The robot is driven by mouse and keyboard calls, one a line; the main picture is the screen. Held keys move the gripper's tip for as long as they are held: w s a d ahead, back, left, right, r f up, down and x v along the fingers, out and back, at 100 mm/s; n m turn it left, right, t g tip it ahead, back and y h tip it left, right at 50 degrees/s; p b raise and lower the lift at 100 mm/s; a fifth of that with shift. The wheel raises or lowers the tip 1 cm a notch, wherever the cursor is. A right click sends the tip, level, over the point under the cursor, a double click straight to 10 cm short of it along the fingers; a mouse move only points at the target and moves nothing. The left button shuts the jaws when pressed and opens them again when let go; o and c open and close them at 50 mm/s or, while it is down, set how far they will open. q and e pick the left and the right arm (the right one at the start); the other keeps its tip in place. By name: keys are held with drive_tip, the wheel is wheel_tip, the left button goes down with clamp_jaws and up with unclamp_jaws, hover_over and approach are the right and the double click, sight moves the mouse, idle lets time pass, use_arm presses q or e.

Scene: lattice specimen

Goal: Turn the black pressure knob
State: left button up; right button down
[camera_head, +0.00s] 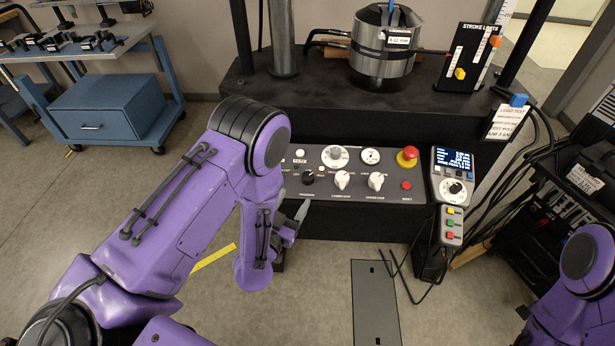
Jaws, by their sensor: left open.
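The black pressure knob (308,177) sits low on the left part of the black control panel (400,192), with a small white mark on it. My left gripper (292,228) is in front of the panel's lower left edge, below the knob and apart from it in the picture. It looks open and holds nothing that I can see. My left forearm and wrist hide the panel's left end and part of the gripper. My right arm shows at the lower right, but its gripper is out of view.
Two white knobs (359,181) stand right of the black knob, with a red emergency button (407,156) above right. A grey handheld controller (453,182) is at the panel's right end. A black cart (560,215) with cables stands at the right.

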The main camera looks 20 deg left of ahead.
sight(306, 179)
use_arm(q)
drive_tip(key=w+p, duration=0.2)
drive_tip(key=w, duration=0.7)
drive_tip(key=shift+w, duration=0.7)
drive_tip(key=c, duration=1)
